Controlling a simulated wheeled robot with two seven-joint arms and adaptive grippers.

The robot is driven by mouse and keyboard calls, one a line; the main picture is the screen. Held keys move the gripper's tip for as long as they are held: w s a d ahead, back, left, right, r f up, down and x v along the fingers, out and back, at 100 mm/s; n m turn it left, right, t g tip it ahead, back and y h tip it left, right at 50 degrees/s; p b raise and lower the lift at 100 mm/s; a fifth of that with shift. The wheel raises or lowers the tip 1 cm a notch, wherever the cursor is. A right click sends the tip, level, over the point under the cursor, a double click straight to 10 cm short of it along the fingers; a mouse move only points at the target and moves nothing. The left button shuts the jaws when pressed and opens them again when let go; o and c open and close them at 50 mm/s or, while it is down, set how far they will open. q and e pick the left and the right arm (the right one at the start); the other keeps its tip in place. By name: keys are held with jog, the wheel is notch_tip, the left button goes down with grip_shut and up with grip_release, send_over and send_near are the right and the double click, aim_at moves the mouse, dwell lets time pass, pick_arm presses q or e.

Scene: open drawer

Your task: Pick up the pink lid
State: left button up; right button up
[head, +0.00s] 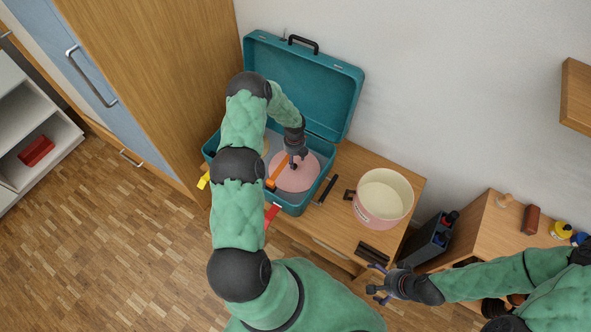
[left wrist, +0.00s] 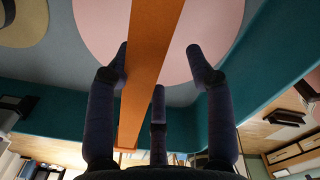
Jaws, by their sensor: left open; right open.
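The pink lid (head: 298,180) is a flat round disc lying inside the open teal toolbox (head: 306,84). My left gripper (head: 293,164) is open above the lid. An orange bar-shaped thing (head: 279,171) lies over the lid's left part. In the left wrist view, the lid (left wrist: 212,28) fills the upper middle, and the orange bar (left wrist: 146,60) crosses in front of it between my open fingers (left wrist: 157,62). Whether the fingers touch the lid or bar is unclear. My right gripper (head: 374,281) is open and empty in front of the cabinet, far from the lid.
A cream-and-pink pot (head: 383,198) stands right of the toolbox on the wooden cabinet (head: 345,226). A black-handled item (head: 326,190) lies beside the toolbox. The toolbox's raised cover stands against the wall. A tall wooden wardrobe (head: 165,75) is close on the left.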

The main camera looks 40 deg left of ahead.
pick_arm(q)
notch_tip(320, 180, down, 7)
jog(key=shift+w+a+f+b, duration=0.15)
jog(key=shift+b, duration=1.1)
grip_shut()
